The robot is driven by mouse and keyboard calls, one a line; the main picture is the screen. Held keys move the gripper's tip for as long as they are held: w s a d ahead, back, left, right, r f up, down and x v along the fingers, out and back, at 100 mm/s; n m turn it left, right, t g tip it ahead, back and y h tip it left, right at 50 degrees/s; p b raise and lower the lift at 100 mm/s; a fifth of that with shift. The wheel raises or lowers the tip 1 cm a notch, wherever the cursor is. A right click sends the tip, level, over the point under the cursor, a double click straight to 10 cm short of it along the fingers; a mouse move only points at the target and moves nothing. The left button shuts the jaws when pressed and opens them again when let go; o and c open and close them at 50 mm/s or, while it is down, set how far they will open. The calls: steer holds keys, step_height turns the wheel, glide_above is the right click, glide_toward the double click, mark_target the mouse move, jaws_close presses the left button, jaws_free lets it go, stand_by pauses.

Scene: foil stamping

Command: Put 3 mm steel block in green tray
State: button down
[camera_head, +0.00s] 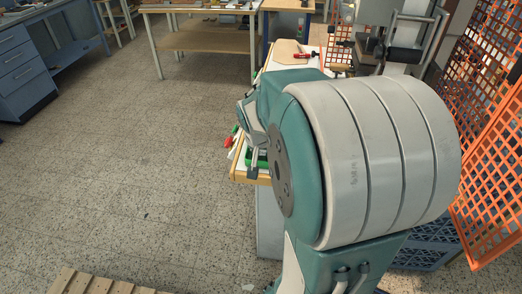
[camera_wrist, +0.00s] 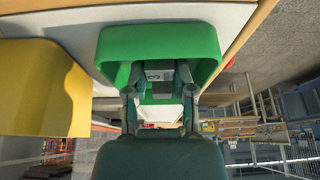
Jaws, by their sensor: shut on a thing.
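The steel block (camera_wrist: 160,70) is grey and has a "3" mark on its visible face. My gripper (camera_wrist: 158,84) is shut on it, with one finger on each side. In the wrist view the green tray (camera_wrist: 150,38) surrounds the block and fingertips on three visible sides, so they are at or inside the tray opening. I cannot tell whether the block touches the tray floor. In the head view only a small part of the green tray (camera_head: 262,162) shows beside my arm, and the block is hidden.
A yellow container (camera_wrist: 40,90) stands close beside the green tray in the wrist view. The head view shows a red-handled tool (camera_head: 304,54) further back on the bench, orange mesh panels (camera_head: 492,150) at right, and open speckled floor at left.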

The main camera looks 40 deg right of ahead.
steer(key=shift+f, duration=0.1)
steer(key=shift+c, duration=2.2)
jaws_free()
steer(key=v, duration=1.2)
steer(key=s+a+n+t+y, duration=0.1)
steer(key=s+a+n, duration=0.2)
steer(key=a, duration=0.3)
steer(key=s+a+f+n+y, duration=0.1)
steer(key=s+a+n, duration=0.2)
steer(key=a, duration=0.3)
steer(key=s+a+n+t+y, duration=0.1)
steer(key=s+a+n, duration=0.2)
steer(key=a, duration=0.3)
steer(key=shift+s+a+f+n+t, duration=0.15)
steer(key=shift+a+f+n+t, duration=0.05)
steer(key=shift+n+t, duration=0.1)
